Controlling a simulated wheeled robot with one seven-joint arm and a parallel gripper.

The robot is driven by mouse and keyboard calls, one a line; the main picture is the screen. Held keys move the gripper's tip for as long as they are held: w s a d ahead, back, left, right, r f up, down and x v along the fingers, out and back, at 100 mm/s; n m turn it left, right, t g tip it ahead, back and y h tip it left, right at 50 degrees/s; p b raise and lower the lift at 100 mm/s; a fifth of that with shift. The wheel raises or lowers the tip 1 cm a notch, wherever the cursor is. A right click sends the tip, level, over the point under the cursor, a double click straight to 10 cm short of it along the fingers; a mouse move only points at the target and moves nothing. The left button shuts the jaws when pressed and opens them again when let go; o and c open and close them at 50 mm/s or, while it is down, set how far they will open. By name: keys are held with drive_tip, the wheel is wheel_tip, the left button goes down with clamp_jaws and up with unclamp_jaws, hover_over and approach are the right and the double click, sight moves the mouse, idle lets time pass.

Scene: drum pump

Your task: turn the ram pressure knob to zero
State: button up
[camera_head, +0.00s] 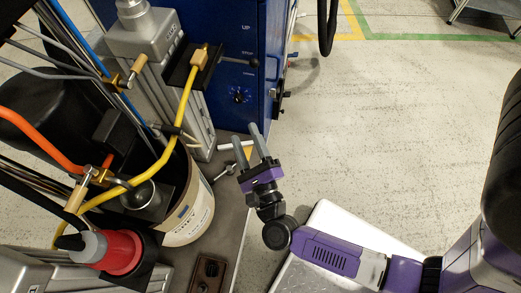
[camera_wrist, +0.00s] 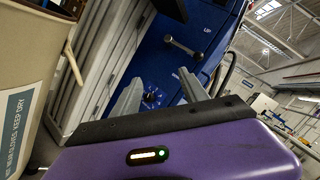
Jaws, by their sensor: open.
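A small dark round knob with a blue-white marked dial (camera_head: 239,95) is on the front of the blue cabinet (camera_head: 232,30), below a lever. I take it as the ram pressure knob; its label and setting are too small to read. It also shows in the wrist view (camera_wrist: 152,97), between and beyond my fingers and partly hidden. My gripper (camera_head: 247,132) is open and empty, its two grey fingers pointing toward the cabinet. It stands short of the knob, apart from it.
A lever (camera_head: 253,62) with a dark ball end sits above the knob, near the "UP" marking; it shows also in the wrist view (camera_wrist: 182,46). A drum (camera_head: 192,215), grey column (camera_head: 185,100) and yellow hose (camera_head: 186,100) crowd the left. Floor at right is clear.

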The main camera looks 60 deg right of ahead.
drive_tip(key=s+a+r+n+t+y+p, duration=0.2)
drive_tip(key=s+a+r+n+y, duration=0.3)
drive_tip(key=n, duration=0.9)
drive_tip(key=shift+s+r+n+y, duration=0.4)
drive_tip(key=shift+s+r+y, duration=0.5)
drive_tip(key=shift+s+r, duration=0.4)
drive_tip(key=shift+a+f, duration=0.1)
